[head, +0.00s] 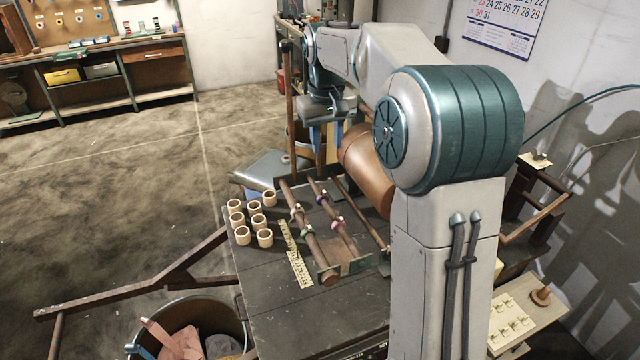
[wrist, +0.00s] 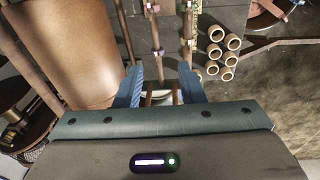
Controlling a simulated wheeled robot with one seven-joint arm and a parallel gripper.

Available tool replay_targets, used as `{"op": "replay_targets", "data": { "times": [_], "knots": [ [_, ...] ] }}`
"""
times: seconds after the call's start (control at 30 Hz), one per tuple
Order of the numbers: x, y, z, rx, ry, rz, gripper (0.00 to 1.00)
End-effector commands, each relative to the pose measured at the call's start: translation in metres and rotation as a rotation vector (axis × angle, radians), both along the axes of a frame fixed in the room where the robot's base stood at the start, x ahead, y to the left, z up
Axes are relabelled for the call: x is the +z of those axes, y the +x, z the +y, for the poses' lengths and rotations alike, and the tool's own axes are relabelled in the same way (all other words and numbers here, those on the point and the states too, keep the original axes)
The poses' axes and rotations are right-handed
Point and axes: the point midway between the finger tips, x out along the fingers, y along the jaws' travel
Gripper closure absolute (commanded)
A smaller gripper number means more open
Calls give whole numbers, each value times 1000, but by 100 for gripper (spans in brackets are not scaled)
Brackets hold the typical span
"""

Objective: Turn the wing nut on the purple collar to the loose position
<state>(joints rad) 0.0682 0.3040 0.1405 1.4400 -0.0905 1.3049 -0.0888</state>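The winding frame (head: 345,266) lies on the dark table and carries parallel rods with small collars on them. A small purple collar (head: 321,198) is around the middle rod. A pinkish collar (head: 338,221) is on the same rod, nearer the front. The wing nut is too small to make out, so its position cannot be told. My gripper (head: 327,137) is above and behind the frame, apart from the collars. Its blue fingers are spread with nothing gripped between them; the wrist view also shows the open gripper (wrist: 160,88), with the rods beyond its tips.
Several wooden rings (head: 265,238) stand left of the frame, beside a yellow ruler (head: 296,256). A bucket (head: 190,312) stands front left.

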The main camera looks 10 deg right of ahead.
Motion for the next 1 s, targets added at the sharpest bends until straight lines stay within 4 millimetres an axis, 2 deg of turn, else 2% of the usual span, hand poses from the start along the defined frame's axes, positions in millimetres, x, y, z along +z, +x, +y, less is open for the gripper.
{"op": "replay_targets", "data": {
  "times": [0.03, 0.2, 0.4, 0.53, 0.73, 1.0],
  "knots": [
    [-12, 17, -1, 5, 4, 15, 64],
    [-38, 61, -3, 19, 18, 57, 64],
    [-62, 92, -9, 23, 32, 89, 64],
    [-70, 100, -11, 24, 37, 97, 64],
    [-86, 102, -11, 24, 38, 103, 64],
    [-140, 101, -11, 25, 38, 105, 64]
  ]
}}
